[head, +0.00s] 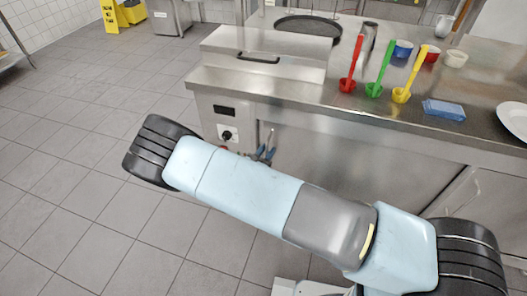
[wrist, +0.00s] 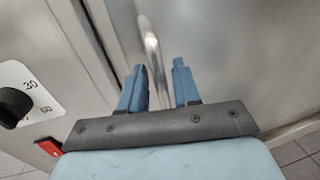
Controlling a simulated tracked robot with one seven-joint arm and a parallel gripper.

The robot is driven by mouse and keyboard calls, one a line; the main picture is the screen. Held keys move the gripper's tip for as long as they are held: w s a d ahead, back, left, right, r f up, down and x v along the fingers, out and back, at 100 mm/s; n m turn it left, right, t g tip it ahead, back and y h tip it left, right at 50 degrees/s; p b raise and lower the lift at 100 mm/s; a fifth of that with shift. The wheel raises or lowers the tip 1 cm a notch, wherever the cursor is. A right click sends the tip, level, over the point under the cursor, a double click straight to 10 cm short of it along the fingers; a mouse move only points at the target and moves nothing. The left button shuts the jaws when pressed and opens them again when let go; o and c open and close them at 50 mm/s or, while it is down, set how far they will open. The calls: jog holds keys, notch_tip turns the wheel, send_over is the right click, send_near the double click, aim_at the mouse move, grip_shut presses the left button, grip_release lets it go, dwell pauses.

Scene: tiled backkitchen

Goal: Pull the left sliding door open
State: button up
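The left sliding door (head: 350,165) is a flat steel panel under the counter, with my arm crossing in front of its lower part. It also fills much of the wrist view (wrist: 240,55). Its handle (wrist: 151,45) is a slim upright metal bar near the panel's left edge. My gripper (wrist: 160,76) has two blue fingers spread apart, one on each side of the bar's line. I cannot tell whether either finger touches it. In the head view my gripper (head: 265,152) is small, at the door's left side, partly hidden by my arm.
A control panel with a black knob (head: 227,135) is left of the door; the knob (wrist: 14,106) is close to my gripper in the wrist view. Red, green (head: 380,70) and yellow ladles, bowls and a blue cloth (head: 443,109) are on the counter.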

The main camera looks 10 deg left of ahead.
jog(key=shift+c, duration=0.4)
grip_shut()
